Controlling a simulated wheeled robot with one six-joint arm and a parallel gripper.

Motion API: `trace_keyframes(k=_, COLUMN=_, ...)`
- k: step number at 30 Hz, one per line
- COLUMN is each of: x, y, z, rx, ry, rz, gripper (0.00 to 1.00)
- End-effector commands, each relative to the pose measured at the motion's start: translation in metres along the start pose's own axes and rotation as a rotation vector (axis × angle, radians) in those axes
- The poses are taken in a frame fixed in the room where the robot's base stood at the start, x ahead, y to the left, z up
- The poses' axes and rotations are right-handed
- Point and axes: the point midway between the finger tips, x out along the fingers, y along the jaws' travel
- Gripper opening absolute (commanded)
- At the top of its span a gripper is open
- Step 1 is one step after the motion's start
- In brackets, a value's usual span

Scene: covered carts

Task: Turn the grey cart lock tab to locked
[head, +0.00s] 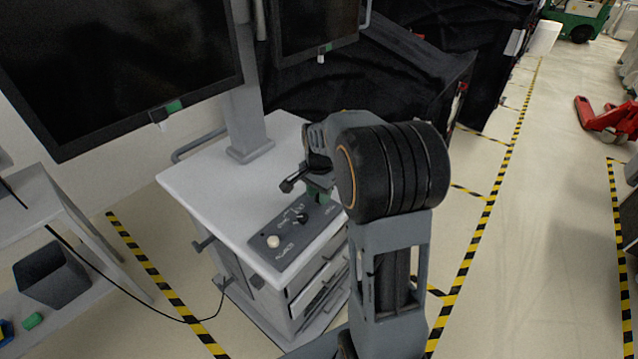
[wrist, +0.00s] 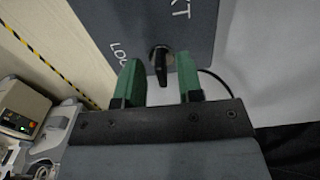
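A small dark lock tab (wrist: 159,66) stands on a grey panel (wrist: 185,22) in the wrist view. Its long side runs nearly upright in the picture, towards my gripper. Partly covered letters starting "LOC" are printed to its left, and other letters above. My gripper (wrist: 160,80) is open, with one green finger on each side of the tab and a visible gap on both sides. In the head view my gripper (head: 319,194) is over the far part of the panel (head: 285,250) on the white cart top (head: 215,185); my arm hides part of it.
A cream round knob (head: 273,241) and a dark knob (head: 300,216) sit on the panel. A monitor (head: 120,60) hangs at the upper left. A dark bin (head: 52,275) stands at the left, black-covered carts (head: 400,75) behind.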

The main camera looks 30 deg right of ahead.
Motion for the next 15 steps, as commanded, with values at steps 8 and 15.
trace_keyframes(k=8, x=-0.045, y=0.0, z=0.0, rx=0.0, ry=0.004, rz=-0.005, gripper=0.34)
trace_keyframes(k=15, x=-0.093, y=0.0, z=0.0, rx=0.0, ry=0.003, rz=-0.004, gripper=0.34)
